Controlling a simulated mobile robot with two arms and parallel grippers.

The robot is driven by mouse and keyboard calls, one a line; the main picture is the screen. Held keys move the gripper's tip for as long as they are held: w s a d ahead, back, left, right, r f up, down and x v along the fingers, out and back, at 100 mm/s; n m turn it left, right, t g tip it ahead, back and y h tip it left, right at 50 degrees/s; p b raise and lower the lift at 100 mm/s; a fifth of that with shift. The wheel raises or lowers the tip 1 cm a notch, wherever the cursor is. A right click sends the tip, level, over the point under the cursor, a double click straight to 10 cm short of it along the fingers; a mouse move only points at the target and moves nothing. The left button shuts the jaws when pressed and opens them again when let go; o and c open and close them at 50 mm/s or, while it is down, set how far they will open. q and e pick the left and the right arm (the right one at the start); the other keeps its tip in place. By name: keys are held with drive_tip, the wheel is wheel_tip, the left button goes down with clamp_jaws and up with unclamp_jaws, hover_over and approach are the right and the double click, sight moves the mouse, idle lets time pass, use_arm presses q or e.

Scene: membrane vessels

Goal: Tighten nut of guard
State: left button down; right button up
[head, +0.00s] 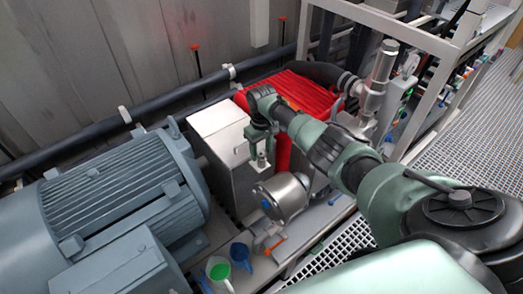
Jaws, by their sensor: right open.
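The guard appears to be the pale grey metal box (228,168) between the motor and the pump, with a light top and a darker side face. I cannot make out its nut; it is too small or hidden by my gripper. My right gripper (260,162) is open and points down in front of the right side of the box. I cannot tell whether it touches the box. Its arm reaches in from the right. My left gripper is not in view.
A large ribbed grey-blue motor (125,195) fills the left. A silver pump housing (285,196) sits just below my right gripper. A red ribbed part (312,94) lies behind. Blue and green funnel-like cups (219,270) stand at the front. Metal grating (470,135) runs along the right.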

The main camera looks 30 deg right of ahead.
sight(261, 153)
wheel_tip(261, 153, up, 8)
drive_tip(key=shift+f+b, duration=0.15)
drive_tip(key=shift+b, duration=0.15)
idle(0.4)
